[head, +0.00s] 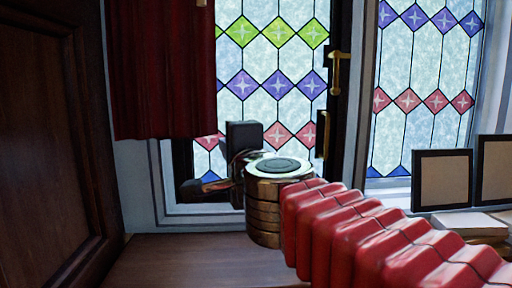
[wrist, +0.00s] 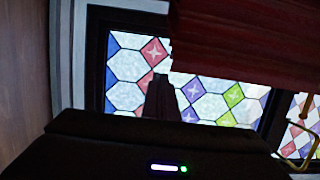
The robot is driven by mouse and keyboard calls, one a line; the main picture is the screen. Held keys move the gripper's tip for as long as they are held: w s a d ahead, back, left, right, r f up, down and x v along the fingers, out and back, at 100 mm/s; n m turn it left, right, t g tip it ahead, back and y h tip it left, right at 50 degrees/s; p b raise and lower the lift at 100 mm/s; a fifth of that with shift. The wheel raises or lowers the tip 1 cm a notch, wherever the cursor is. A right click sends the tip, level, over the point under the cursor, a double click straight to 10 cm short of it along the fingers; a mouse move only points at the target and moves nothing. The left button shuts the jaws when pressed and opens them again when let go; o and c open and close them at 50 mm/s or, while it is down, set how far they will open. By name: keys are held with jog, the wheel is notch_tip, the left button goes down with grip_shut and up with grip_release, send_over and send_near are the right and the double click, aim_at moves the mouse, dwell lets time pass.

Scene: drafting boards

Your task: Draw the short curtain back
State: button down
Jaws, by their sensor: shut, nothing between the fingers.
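The short curtain (head: 160,70) is dark red and hangs at the upper left in the head view, over the left part of a stained-glass window (head: 270,60). Its lower hem ends above the sill. In the wrist view the curtain (wrist: 250,40) fills the upper right. My gripper (head: 200,188) is in front of the window, below the hem, partly hidden by my wrist. In the wrist view my gripper (wrist: 160,82) shows as one dark narrow shape, shut and empty, with its tip just left of the curtain edge. I cannot tell the depth between them.
A dark wooden panel (head: 45,140) stands close on the left. Brass window handles (head: 338,65) are on the frame at right. Small framed boards (head: 443,180) stand at far right. A wooden surface (head: 190,262) below is mostly bare.

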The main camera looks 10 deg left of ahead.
aim_at(206, 144)
jog(key=a, duration=0.2)
jog(key=s+a, duration=0.1)
jog(key=a, duration=0.4)
jog(key=shift+s+a, duration=0.15)
jog(key=shift+s, duration=0.1)
jog(key=shift+w+d, duration=0.2)
jog(key=shift+d, duration=0.7)
jog(key=shift+w+d, duration=0.15)
jog(key=shift+d, duration=1.05)
jog(key=v, duration=0.9)
jog(key=shift+s, duration=0.4)
jog(key=shift+d, duration=0.1)
